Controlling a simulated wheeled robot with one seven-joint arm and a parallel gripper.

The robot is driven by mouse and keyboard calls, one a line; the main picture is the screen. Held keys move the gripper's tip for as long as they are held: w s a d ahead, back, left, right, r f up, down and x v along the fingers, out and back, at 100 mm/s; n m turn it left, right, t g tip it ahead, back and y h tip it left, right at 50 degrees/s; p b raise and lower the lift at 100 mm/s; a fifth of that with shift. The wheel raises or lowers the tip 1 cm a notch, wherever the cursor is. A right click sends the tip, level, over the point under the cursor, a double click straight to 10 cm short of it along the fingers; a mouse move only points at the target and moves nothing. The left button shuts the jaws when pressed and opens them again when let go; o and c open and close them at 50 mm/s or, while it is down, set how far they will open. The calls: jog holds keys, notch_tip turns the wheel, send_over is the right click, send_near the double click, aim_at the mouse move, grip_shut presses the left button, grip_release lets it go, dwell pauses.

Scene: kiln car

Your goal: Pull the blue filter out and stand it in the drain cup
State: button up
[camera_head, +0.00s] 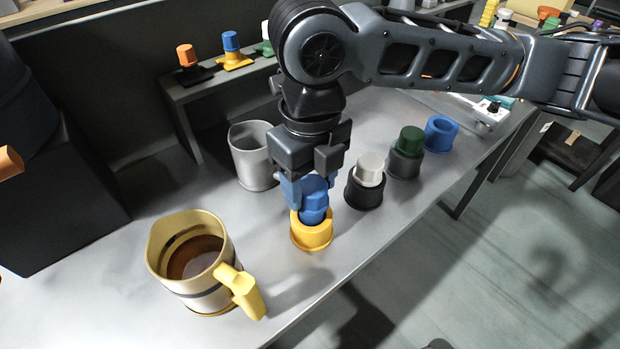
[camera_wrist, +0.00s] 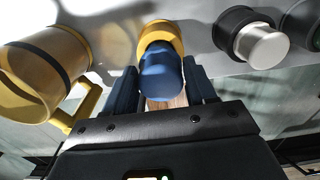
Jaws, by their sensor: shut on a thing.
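The blue filter (camera_head: 316,208) stands upright in a yellow round holder (camera_head: 312,238). How deep it sits there I cannot tell. My gripper (camera_head: 308,198) reaches down from above and is shut on the blue filter. In the wrist view the blue filter (camera_wrist: 161,78) lies between my two fingers, with the yellow holder (camera_wrist: 158,32) beyond it. A grey open cup (camera_head: 252,155) stands behind and left of my gripper; its inside is partly hidden by my arm. A blue open ring-shaped cup (camera_head: 441,134) stands farther right. Which one is the drain cup I cannot tell for sure.
A large yellow-rimmed jug (camera_head: 190,262) with brown liquid stands front left, its handle towards the yellow holder. A white plug in a black holder (camera_head: 364,193) and a green plug in a grey holder (camera_head: 403,163) stand right. A low shelf (camera_head: 215,83) with coloured plugs is behind.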

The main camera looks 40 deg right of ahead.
jog(key=shift+f+b, duration=1.25)
jog(key=shift+f, duration=0.3)
dwell(0.4)
jog(key=o, duration=1.4)
jog(key=shift+r, duration=0.15)
jog(key=shift+r+p, duration=3.1)
jog(key=shift+r, duration=0.75)
jog(key=shift+r, duration=3.9)
